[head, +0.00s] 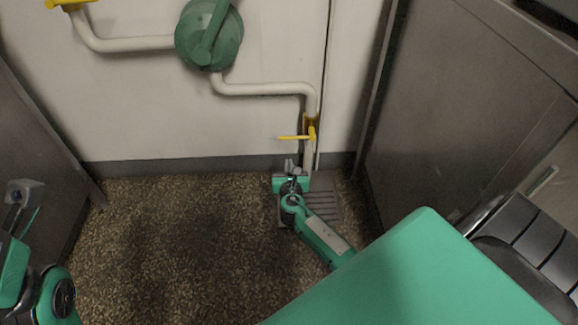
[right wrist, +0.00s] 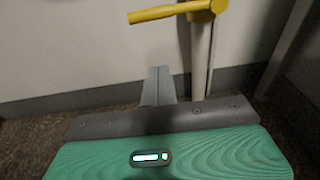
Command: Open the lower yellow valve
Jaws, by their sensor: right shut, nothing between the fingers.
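The lower yellow valve (head: 311,133) sits on a white pipe low on the back wall. Its handle points left, roughly horizontal, across the upright pipe. It also shows at the top of the right wrist view (right wrist: 172,12). My right gripper (head: 290,163) is shut and empty, just below the handle and slightly left of the pipe. In the right wrist view its closed fingers (right wrist: 158,85) sit below the handle, with a visible gap in the picture. My left gripper (head: 22,192) is partly in view at the left edge; its jaw state is unclear.
A green round pump-like fitting (head: 209,35) and another yellow valve (head: 68,4) are higher on the pipework. A floor grate (head: 325,203) lies beneath my right gripper. Metal cabinets stand at left (head: 35,150) and right (head: 450,110). The speckled floor between is clear.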

